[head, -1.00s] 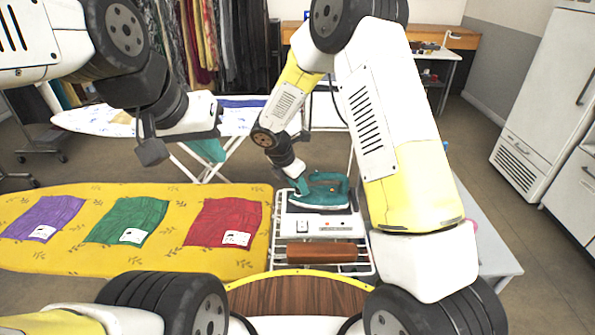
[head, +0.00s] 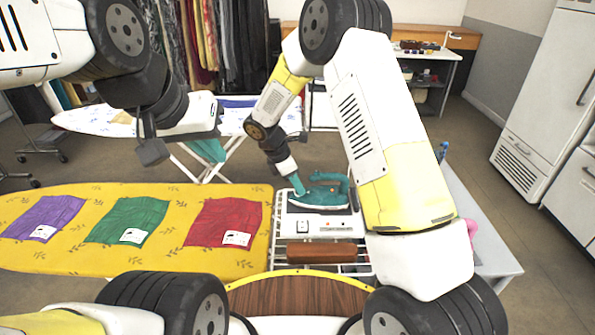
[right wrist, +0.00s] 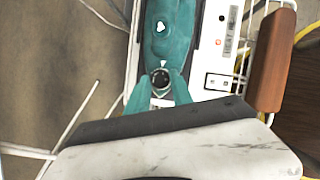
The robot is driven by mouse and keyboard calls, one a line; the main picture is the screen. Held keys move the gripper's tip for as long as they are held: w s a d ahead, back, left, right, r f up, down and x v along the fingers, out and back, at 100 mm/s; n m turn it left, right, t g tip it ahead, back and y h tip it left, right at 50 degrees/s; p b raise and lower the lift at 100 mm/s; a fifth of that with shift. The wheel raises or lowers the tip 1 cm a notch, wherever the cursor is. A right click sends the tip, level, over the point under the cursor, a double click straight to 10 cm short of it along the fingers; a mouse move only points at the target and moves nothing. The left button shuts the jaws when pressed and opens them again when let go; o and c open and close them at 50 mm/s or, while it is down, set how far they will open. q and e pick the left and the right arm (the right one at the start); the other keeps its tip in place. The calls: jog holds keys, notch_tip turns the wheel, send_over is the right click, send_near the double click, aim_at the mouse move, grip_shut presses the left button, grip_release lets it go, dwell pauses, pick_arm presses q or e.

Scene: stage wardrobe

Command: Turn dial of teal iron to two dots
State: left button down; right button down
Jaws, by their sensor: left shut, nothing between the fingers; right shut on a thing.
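The teal iron (head: 325,197) rests flat on a white stand (head: 318,222) just right of the yellow ironing board; it also shows in the right wrist view (right wrist: 167,35). A round dark dial (right wrist: 160,79) sits at its near end in the right wrist view. My right gripper (right wrist: 160,90) has its teal fingers shut on the dial, one on each side. Its tip (head: 298,188) is at the iron's left end in the head view. The dot marks are too small to read. My left gripper (head: 151,152) is shut and empty, raised above the far side of the board.
The yellow ironing board (head: 90,255) holds purple (head: 42,217), green (head: 125,219) and red (head: 224,222) cloths. A brown handle (head: 322,252) lies on the stand's rack. A grey table (head: 490,245) stands to the right. A second ironing board (head: 95,118) is behind.

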jog(key=m, duration=0.2)
jog(key=m+g, duration=0.1)
jog(key=shift+w+m+g, duration=0.2)
jog(key=shift+m+g, duration=0.1)
jog(key=shift+m, duration=0.1)
jog(key=shift+w+m+g, duration=0.1)
jog(key=shift+m+g, duration=0.6)
jog(key=shift+m, duration=1.1)
jog(key=c, duration=1.1)
grip_release()
jog(key=v, duration=0.8)
